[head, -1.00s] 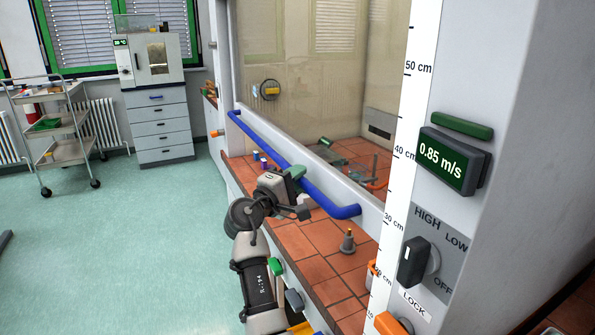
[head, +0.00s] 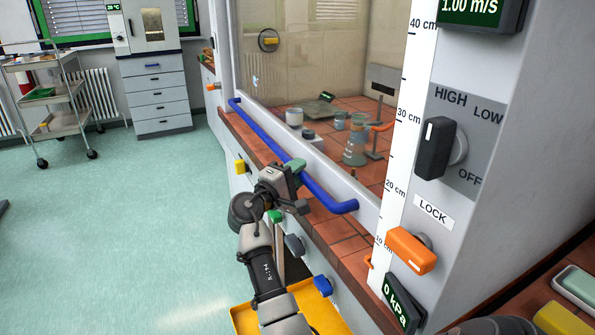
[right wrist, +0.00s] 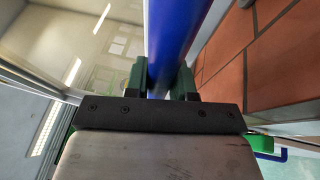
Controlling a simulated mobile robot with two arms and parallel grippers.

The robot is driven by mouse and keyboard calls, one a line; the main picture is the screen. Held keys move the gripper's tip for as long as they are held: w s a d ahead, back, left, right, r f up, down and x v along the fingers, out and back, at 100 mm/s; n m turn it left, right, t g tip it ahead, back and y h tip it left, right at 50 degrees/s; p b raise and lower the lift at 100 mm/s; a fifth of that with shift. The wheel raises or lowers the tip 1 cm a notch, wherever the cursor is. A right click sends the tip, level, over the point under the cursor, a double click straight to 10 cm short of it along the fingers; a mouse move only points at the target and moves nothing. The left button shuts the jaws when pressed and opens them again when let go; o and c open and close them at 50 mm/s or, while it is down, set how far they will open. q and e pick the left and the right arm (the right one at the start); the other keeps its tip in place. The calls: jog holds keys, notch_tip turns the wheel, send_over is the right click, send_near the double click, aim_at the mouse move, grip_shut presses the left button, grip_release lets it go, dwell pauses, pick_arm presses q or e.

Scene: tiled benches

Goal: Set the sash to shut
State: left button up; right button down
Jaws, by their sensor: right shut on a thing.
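The sash (head: 290,75) is a large glass pane in a pale frame, with a long blue bar handle (head: 262,132) along its lower edge. In the head view my right gripper (head: 295,180) is at the near half of this bar. The right wrist view shows the bar (right wrist: 175,40) between the green finger pads (right wrist: 162,78), which are shut on it. My left gripper is not in view.
Glassware, including a flask (head: 355,148), stands behind the glass. On the right post are a black HIGH/LOW/OFF knob (head: 437,148), an orange LOCK knob (head: 412,250) and a display (head: 402,303). A yellow tray (head: 245,318) lies below my arm. The left floor is open.

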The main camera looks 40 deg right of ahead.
jog(key=c, duration=1)
grip_release()
jog(key=shift+d, duration=0.1)
jog(key=shift+o, duration=0.2)
jog(key=shift+a+f, duration=0.1)
jog(key=shift+a, duration=0.25)
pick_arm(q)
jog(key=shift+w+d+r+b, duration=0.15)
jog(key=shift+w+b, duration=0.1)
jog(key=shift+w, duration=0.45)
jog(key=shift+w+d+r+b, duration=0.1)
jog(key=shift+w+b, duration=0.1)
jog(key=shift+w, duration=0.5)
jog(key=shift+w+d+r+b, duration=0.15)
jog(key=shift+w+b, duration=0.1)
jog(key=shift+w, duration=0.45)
pick_arm(e)
jog(key=v, duration=1)
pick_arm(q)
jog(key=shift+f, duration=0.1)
pick_arm(e)
jog(key=shift+a, duration=0.1)
